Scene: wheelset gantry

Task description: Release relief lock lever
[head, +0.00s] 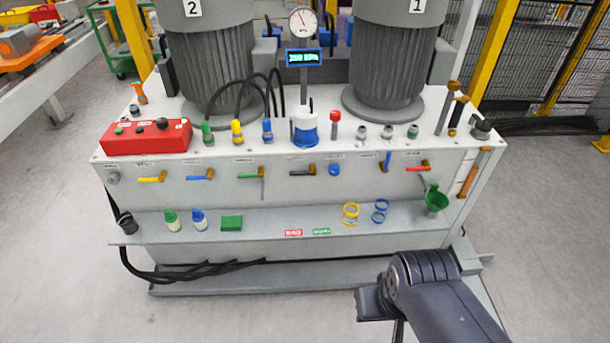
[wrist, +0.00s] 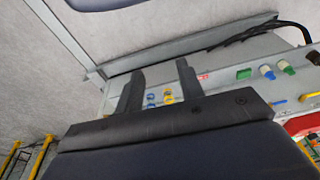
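A row of small levers runs along the front face of the white hydraulic unit in the head view: a yellow lever (head: 151,180), a blue lever (head: 199,177), a green lever (head: 250,175), a dark lever (head: 303,173), an upright blue lever (head: 387,160) and a red lever (head: 416,168). Their labels are too small to read, so I cannot tell which is the relief lock lever. My gripper (wrist: 160,70) shows in the wrist view with its two fingers apart and nothing between them. It is away from the levers.
A shelf (head: 270,222) below the levers holds bottles, a green block (head: 231,223), yellow rings (head: 351,213) and blue rings (head: 380,210). A green funnel (head: 436,200) is at right. A red control box (head: 146,138) and two motors stand on top. Floor in front is clear.

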